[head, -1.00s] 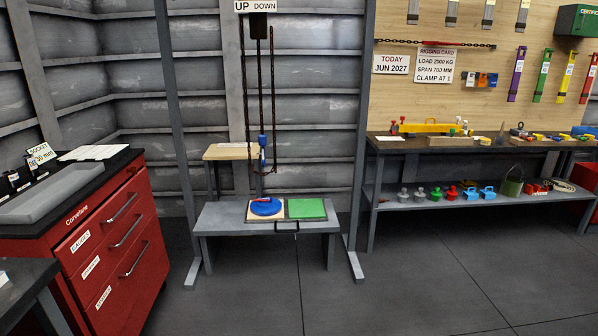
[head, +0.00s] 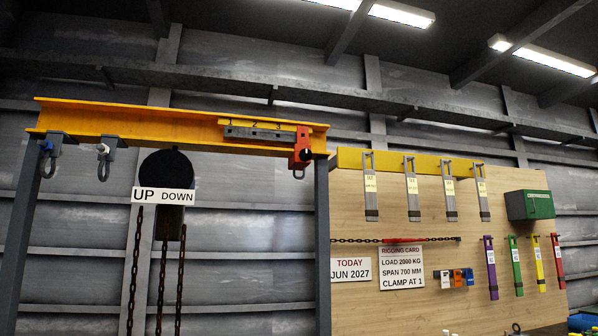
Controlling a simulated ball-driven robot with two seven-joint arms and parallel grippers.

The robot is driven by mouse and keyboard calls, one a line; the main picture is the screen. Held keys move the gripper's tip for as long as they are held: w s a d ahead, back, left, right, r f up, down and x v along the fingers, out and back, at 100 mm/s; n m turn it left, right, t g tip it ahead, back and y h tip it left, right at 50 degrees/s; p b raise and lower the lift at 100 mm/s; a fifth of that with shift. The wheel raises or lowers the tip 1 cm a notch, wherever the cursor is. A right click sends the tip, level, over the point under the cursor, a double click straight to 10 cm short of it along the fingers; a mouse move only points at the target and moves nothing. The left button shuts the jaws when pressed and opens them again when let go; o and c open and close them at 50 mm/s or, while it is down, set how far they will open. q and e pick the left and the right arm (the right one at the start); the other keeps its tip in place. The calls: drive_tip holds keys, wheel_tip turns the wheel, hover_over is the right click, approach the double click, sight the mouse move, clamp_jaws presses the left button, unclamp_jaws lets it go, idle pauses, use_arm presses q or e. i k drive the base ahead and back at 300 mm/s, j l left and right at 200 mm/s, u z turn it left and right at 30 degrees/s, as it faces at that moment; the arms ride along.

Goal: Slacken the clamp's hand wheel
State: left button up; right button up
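A red-orange clamp (head: 300,147) sits at the right end of the yellow overhead beam (head: 130,118). It hangs over the beam's lower edge, to the right of a strip marked 1, 2 and 3 (head: 268,134). A small dark round part shows low on the clamp; I cannot tell for sure that it is the hand wheel. Neither of my grippers shows in the head view.
A dark round hoist (head: 166,168) with an UP DOWN sign (head: 163,196) and hanging chains is below the beam. Two grey shackle-like fittings (head: 104,152) hang at the left. Grey posts support the beam. A wooden board (head: 400,290) with slings and a rigging card (head: 402,267) stands right.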

sight(305, 155)
drive_tip(key=i+l+u, duration=0.1)
drive_tip(key=i+l, duration=0.4)
drive_tip(key=i+l+u, duration=0.15)
drive_tip(key=i+l, duration=0.35)
drive_tip(key=l, duration=0.1)
